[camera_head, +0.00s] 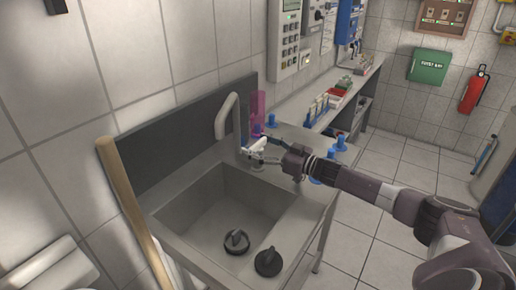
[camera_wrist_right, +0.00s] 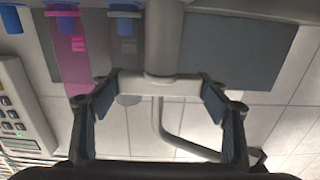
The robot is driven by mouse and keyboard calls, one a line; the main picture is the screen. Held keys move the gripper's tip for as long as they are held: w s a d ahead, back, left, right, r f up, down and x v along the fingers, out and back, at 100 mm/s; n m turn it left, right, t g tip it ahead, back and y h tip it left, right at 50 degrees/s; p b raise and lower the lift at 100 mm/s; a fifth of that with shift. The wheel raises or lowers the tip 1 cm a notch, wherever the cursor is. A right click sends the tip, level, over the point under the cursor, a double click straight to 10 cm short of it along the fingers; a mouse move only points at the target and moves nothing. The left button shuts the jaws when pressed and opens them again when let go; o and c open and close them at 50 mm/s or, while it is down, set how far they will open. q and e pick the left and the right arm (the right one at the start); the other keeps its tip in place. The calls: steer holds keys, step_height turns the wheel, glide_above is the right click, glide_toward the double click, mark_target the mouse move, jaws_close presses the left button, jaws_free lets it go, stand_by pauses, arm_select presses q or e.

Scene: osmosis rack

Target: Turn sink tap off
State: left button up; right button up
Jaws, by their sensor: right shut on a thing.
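The sink tap (camera_head: 231,112) is a pale, bent pipe at the back rim of the metal sink (camera_head: 190,214). Its short light lever (camera_head: 258,146) sits low, beside the pipe. My right gripper (camera_head: 258,151) reaches in from the right and is at the lever. In the right wrist view, the fingers of my right gripper (camera_wrist_right: 159,98) stand on both sides of the pale lever (camera_wrist_right: 160,88) and hold it. The tap pipe (camera_wrist_right: 165,40) rises between them. I cannot see any water. My left gripper is not in view.
Two black knob-like objects (camera_head: 237,241) are at the sink's bottom and front rim. A pink transparent cylinder (camera_head: 258,112) and several blue-capped items stand behind the gripper. A wooden pole (camera_head: 130,200) leans left of the sink. A wall panel (camera_head: 290,38) hangs behind.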

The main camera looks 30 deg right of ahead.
steer(key=shift+r, duration=0.1)
steer(key=o, duration=1.2)
steer(key=shift+c, duration=0.2)
steer(key=v, duration=0.9)
steer(key=shift+s+d, duration=0.2)
steer(key=shift+s, duration=0.1)
steer(key=shift+v, duration=1.1)
